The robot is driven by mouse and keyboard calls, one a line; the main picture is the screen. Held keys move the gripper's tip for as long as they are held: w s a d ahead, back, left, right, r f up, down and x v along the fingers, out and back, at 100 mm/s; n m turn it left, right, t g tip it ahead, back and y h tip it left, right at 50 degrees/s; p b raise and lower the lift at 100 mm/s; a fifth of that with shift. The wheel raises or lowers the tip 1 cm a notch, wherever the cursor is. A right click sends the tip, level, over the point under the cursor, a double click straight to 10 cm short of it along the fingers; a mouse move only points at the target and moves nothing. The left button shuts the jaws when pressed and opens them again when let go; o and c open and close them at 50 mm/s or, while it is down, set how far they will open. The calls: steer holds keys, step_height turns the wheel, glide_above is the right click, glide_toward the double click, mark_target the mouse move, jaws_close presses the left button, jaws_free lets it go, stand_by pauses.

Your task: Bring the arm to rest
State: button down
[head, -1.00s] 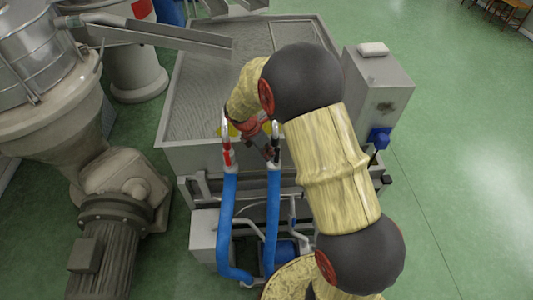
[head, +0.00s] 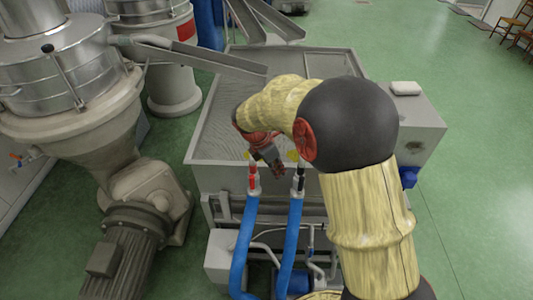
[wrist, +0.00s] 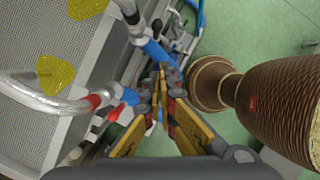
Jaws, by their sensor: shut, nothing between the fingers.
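My arm, in a pale yellow cover with black joints, reaches in from the lower right of the head view and hides part of the basin's right side.
The metal basin (head: 205,150) has two blue hoses (head: 243,235) with a red and a black fitting at its front. A grey box (head: 415,130) stands at its right. Heavy machinery (head: 75,85) stands left. Green floor (head: 470,150) is free on the right.

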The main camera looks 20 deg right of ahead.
steer(key=s+a+r+m+t+y+b, duration=0.2)
steer(key=s+m+b, duration=0.5)
steer(key=s, duration=0.5)
steer(key=s+a+r+m+t+y+b, duration=0.2)
steer(key=s+a+m+b, duration=0.3)
steer(key=s+m, duration=0.7)
steer(key=shift+s+r+t+b, duration=0.35)
steer(key=shift+s+t+b, duration=0.25)
steer(key=shift+t+b, duration=0.35)
steer(key=shift+w, duration=0.1)
